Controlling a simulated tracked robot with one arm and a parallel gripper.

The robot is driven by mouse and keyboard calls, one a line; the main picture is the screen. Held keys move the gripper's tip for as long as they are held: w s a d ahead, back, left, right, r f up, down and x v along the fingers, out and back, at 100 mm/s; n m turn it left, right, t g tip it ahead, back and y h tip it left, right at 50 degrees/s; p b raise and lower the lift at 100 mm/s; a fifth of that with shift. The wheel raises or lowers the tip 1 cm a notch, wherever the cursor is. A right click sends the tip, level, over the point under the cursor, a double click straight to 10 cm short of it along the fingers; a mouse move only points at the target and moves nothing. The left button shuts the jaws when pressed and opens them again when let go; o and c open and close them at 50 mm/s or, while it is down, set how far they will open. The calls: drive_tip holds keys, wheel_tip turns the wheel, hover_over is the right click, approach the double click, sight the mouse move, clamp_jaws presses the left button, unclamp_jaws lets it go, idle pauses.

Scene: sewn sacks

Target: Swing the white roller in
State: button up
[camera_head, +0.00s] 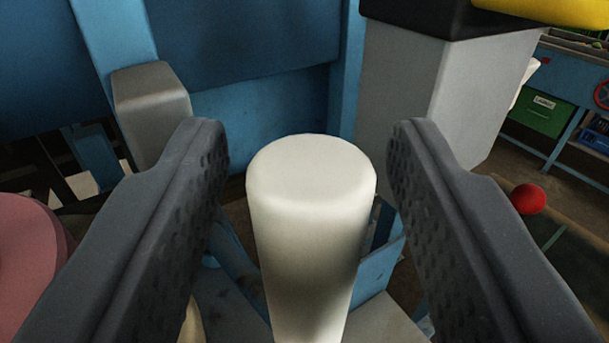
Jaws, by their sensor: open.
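The white roller (308,225) is a smooth upright cylinder with a rounded top, in the middle of the view. My gripper (308,150) is open, with one dark, dimpled finger on each side of the roller. A gap shows between each finger and the roller, wider on the left near the tips. The roller's lower end is cut off by the bottom edge of the picture.
A grey block (150,105) stands behind the left finger, and a grey post (400,90) with a black and yellow top behind the right. Blue panels (245,50) close the back. A pink round thing (25,250) is at left, a red ball (528,199) at right.

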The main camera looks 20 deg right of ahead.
drive_tip(key=b+v, duration=0.4)
drive_tip(key=v, duration=0.9)
drive_tip(key=shift+s+a, duration=0.15)
drive_tip(key=shift+s, duration=0.2)
